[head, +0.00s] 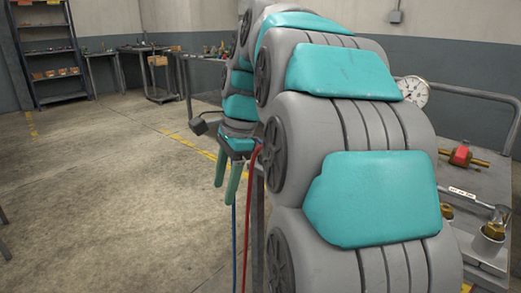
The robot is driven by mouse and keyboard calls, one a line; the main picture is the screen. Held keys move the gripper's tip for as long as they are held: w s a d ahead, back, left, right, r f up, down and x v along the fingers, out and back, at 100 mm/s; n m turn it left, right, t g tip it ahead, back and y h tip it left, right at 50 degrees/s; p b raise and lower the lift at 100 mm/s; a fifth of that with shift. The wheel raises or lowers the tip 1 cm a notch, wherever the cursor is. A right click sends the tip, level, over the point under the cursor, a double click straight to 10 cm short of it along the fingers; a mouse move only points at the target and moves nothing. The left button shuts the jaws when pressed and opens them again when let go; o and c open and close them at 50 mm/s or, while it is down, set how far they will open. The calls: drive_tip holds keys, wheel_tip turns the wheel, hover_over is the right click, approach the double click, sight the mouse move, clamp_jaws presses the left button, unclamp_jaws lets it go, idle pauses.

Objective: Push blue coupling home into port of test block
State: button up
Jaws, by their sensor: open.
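My gripper (225,192) hangs beside the trolley's left side with its two green fingers pointing down, apart and empty. No blue coupling shows; only a blue hose (234,245) hangs below the gripper, and its ends are hidden. A red hose (249,185) hangs next to it. I cannot make out the test block or its port; my large grey and teal arm covers the middle of the trolley.
A metal trolley (458,205) stands at right behind my arm. It carries a red-bodied brass valve (461,156), a dial gauge (412,91) and brass fittings (493,232). Shelves (45,52) and benches line the far wall. The floor at left is clear.

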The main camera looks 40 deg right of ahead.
drive_tip(key=d+r+m+t, duration=0.1)
drive_tip(key=d+r+m, duration=0.4)
drive_tip(key=d, duration=0.4)
drive_tip(key=d+r+m+t, duration=0.1)
drive_tip(key=d+r+m, duration=0.4)
drive_tip(key=d+m, duration=0.2)
drive_tip(key=shift+w+d+r+m+t+h+p, duration=0.25)
drive_tip(key=shift+w+d+h+p, duration=0.2)
drive_tip(key=shift+d, duration=0.8)
drive_tip(key=shift+f, duration=0.1)
